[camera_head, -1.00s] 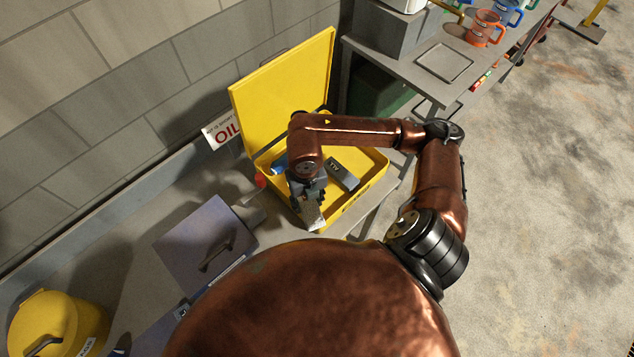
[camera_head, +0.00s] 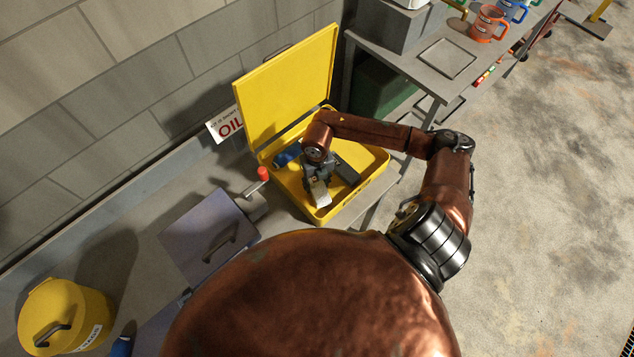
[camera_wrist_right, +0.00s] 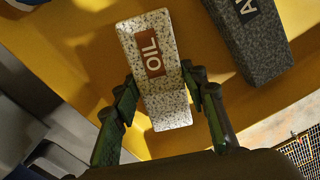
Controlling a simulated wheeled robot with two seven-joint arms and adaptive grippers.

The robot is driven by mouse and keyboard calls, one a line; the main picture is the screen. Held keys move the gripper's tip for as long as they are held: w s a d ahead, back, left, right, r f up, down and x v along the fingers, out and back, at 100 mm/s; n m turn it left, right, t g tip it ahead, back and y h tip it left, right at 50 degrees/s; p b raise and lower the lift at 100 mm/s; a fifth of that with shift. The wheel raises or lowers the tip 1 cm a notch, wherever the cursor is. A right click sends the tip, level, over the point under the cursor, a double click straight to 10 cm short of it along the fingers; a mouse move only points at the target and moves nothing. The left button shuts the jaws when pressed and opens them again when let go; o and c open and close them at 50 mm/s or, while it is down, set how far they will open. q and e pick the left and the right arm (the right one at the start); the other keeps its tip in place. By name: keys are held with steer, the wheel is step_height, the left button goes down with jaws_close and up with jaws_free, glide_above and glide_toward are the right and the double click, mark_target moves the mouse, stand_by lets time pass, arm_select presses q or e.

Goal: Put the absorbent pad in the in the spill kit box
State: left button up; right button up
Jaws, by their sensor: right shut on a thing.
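The absorbent pad is a pale speckled block with a brown OIL label. It shows in the right wrist view (camera_wrist_right: 155,65) and in the head view (camera_head: 319,193). My right gripper (camera_wrist_right: 160,98) is shut on it, with a finger on each side. In the head view my right gripper (camera_head: 317,184) is over the yellow spill kit box (camera_head: 362,197), whose lid (camera_head: 290,85) stands open. The pad is over the box's inside, near its front wall; I cannot tell whether it touches the floor. My left gripper is not in view.
A dark grey speckled block (camera_wrist_right: 250,35) lies in the box beside the pad. A blue item (camera_head: 287,155) is at the box's left. A red-topped item (camera_head: 263,174) stands just outside. A grey lidded case (camera_head: 208,240) and a yellow can (camera_head: 62,318) are on the bench.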

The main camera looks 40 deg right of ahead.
mark_target(317, 184)
steer(key=shift+f, duration=0.1)
steer(key=shift+f, duration=0.15)
steer(key=o, duration=1.1)
steer(key=shift+c, duration=0.2)
steer(key=shift+r, duration=0.2)
step_height(317, 184, up, 12)
steer(key=b, duration=0.1)
